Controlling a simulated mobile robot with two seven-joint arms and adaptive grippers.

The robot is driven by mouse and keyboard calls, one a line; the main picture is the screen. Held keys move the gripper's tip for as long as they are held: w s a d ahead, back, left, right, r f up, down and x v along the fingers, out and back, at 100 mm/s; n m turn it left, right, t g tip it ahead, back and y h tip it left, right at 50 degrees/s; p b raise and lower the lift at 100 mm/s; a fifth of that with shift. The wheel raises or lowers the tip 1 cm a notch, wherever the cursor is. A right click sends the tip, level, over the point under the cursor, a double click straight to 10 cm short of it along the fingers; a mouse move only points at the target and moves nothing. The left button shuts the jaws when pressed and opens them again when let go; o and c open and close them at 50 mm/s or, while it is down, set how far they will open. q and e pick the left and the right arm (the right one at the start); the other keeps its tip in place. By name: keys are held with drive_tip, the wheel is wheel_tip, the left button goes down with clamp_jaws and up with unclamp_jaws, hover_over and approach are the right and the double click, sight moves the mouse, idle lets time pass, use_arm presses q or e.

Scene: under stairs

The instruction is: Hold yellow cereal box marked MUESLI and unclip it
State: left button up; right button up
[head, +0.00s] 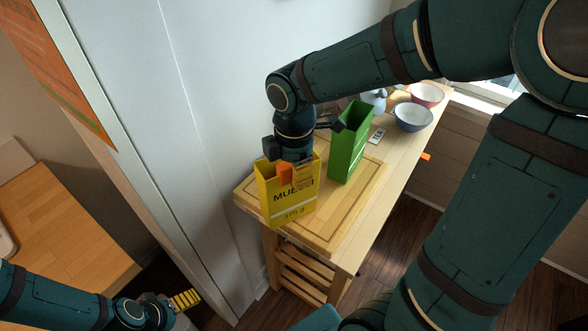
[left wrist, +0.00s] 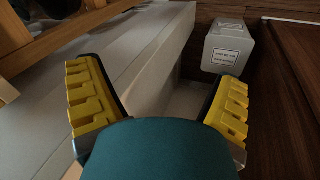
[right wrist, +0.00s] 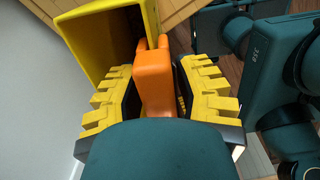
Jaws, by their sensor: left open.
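The yellow MUESLI box (head: 285,209) stands upright on the wooden board at the near end of the table, its top open. An orange clip (head: 285,173) is at its upper rim; in the right wrist view the clip (right wrist: 154,80) sits between my right fingers, its prongs by the yellow box wall (right wrist: 88,32). My right gripper (head: 294,173) points down over the box, its fingers closed against both sides of the clip. Whether the clip still grips the wall is unclear. My left gripper (head: 184,299) is open and empty, low at left, away from the box.
A green box (head: 349,145) stands just right of the muesli box on the wooden board (head: 345,207). A TEA label (head: 377,135), a blue bowl (head: 412,118) and a red bowl (head: 427,95) are farther back. A wall borders the table's left. A grey bin (left wrist: 223,48) is below.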

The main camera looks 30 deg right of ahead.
drive_tip(key=shift+o, duration=0.9)
use_arm(q)
drive_tip(key=shift+o, duration=0.8)
drive_tip(key=n+g+h, duration=0.3)
drive_tip(key=n+h, duration=1.1)
drive_tip(key=n, duration=0.1)
approach(274, 179)
drive_tip(key=w+f, duration=0.3)
drive_tip(key=f, duration=0.1)
drive_tip(key=d, duration=1.1)
drive_tip(key=shift+s+d, duration=0.2)
drive_tip(key=shift+s, duration=0.05)
